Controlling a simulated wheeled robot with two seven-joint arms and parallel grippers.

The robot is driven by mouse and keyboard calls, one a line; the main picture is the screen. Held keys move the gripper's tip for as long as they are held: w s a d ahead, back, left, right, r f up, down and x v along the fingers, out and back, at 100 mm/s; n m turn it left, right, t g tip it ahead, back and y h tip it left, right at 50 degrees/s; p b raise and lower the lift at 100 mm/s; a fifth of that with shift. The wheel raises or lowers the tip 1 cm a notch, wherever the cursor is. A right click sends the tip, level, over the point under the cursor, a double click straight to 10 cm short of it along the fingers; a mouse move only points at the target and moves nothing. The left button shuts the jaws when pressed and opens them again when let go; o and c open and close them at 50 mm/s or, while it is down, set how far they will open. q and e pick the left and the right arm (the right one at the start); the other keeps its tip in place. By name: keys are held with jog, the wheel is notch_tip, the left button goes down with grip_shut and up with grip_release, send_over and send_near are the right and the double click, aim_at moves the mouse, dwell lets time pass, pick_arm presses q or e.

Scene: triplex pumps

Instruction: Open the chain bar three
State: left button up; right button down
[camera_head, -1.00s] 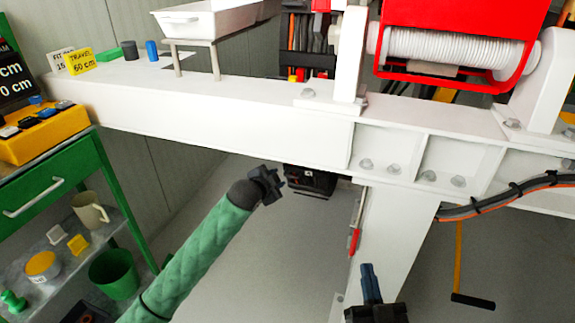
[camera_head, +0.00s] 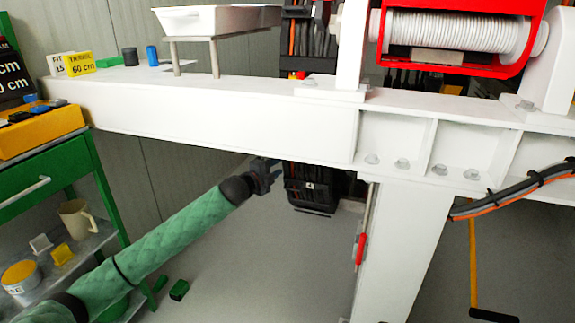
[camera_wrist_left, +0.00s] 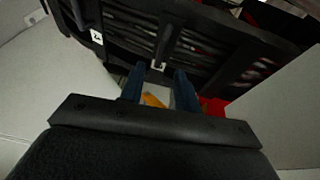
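A dark slatted rack (camera_head: 310,190) hangs low behind the white beam in the head view. It fills the upper part of the left wrist view (camera_wrist_left: 215,45), with black bars and small white tags (camera_wrist_left: 97,36); I cannot tell which bar is number three. My left gripper (camera_head: 274,166) is at the rack's left side, below the beam. In the wrist view its two blue fingers (camera_wrist_left: 159,88) are apart, with nothing seen held between them. The fingertips are close to the rack's lower edge; contact cannot be told. My right gripper is out of view.
The white beam (camera_head: 220,115) crosses above my left gripper. Its white leg (camera_head: 405,240) stands to the right, with a red-handled item (camera_head: 360,248) at its side. A green cart (camera_head: 65,180) stands at left. Floor below the gripper is mostly clear.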

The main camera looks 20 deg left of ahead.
pick_arm(q)
jog(key=b+x, duration=0.1)
jog(key=x, duration=0.5)
jog(key=shift+w, duration=0.25)
jog(key=shift+d, duration=0.15)
grip_shut()
